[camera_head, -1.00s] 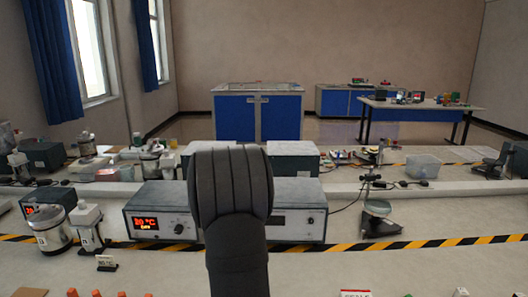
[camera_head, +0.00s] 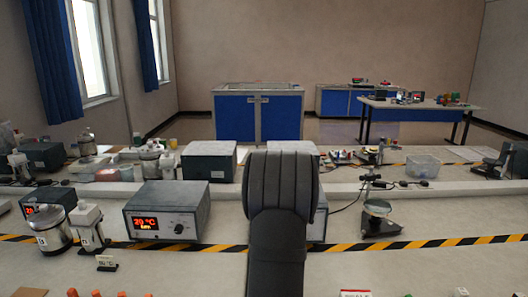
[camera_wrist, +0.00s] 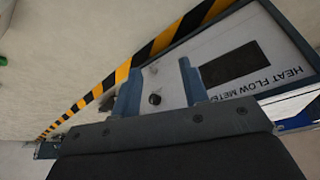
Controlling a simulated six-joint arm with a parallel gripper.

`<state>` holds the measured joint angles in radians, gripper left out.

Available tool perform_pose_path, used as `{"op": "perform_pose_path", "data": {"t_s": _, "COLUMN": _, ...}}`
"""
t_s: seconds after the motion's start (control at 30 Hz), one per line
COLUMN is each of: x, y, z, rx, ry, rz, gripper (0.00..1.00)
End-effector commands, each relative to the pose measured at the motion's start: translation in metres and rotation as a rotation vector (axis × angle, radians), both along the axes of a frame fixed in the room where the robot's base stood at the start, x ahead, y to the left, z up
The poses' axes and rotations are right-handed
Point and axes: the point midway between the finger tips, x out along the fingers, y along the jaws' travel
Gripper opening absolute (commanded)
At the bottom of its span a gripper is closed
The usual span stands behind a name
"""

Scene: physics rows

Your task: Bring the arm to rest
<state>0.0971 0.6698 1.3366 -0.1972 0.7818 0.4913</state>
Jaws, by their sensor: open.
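My arm (camera_head: 280,200) rises in the middle of the head view and hides its own gripper there. In the wrist view my gripper (camera_wrist: 159,84) shows two blue-grey fingers held apart, with nothing between them. Beyond the fingers is the front panel of a box labelled "HEAT FLOW MET…" (camera_wrist: 270,85), seen upside down and partly cut off. I cannot tell whether the fingers touch it. In the head view the arm covers most of this box (camera_head: 318,228).
A heater box with a lit "20 °C" display (camera_head: 146,224) stands left of my arm. Metal vessels (camera_head: 52,232) stand farther left, and a stand with a round dish (camera_head: 378,209) is on the right. A black-and-yellow stripe (camera_head: 440,243) crosses the bench.

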Motion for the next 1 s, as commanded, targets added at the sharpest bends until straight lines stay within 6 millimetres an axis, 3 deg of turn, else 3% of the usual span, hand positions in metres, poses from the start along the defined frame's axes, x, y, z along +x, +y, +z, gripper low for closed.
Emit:
{"op": "perform_pose_path", "data": {"t_s": 0.3, "x": -0.002, "y": -0.065, "z": -0.001, "rx": 0.001, "ry": 0.001, "rz": -0.114, "gripper": 0.41}}
{"op": "perform_pose_path", "data": {"t_s": 0.5, "x": -0.005, "y": -0.095, "z": 0.0, "rx": 0.0, "ry": 0.0, "rz": -0.167, "gripper": 0.41}}
{"op": "perform_pose_path", "data": {"t_s": 0.7, "x": -0.006, "y": -0.11, "z": -0.001, "rx": -0.001, "ry": -0.001, "rz": -0.192, "gripper": 0.41}}
{"op": "perform_pose_path", "data": {"t_s": 1.0, "x": -0.007, "y": -0.111, "z": 0.0, "rx": 0.0, "ry": 0.0, "rz": -0.196, "gripper": 0.41}}
